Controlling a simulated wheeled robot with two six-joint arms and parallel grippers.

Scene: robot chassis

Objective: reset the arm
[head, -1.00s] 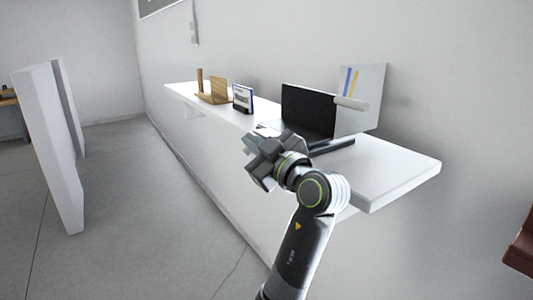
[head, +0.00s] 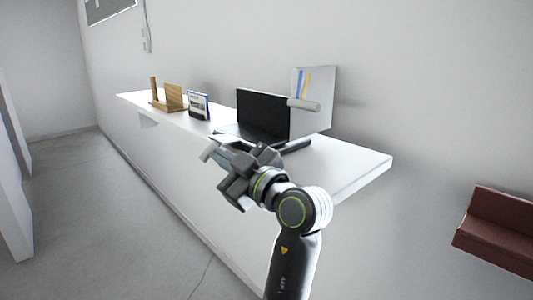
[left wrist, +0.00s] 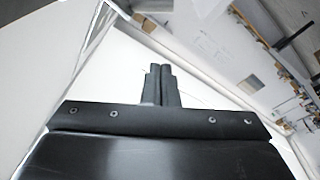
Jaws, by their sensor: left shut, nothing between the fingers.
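My left arm rises from the bottom of the head view, and its grey gripper (head: 212,150) reaches toward the front edge of the white shelf. The gripper is empty. In the left wrist view its two dark fingers (left wrist: 161,72) stand side by side, closed together. In the head view the gripper overlaps the shelf edge in front of the laptop; I cannot tell whether it touches anything. My right gripper is in neither view.
A white wall shelf (head: 350,163) carries an open black laptop (head: 264,113), a small framed card (head: 198,105) and a wooden stand (head: 172,98). A white panel (head: 320,88) stands behind the laptop. A red-brown seat (head: 497,228) is at right. Grey floor (head: 110,220) is clear at left.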

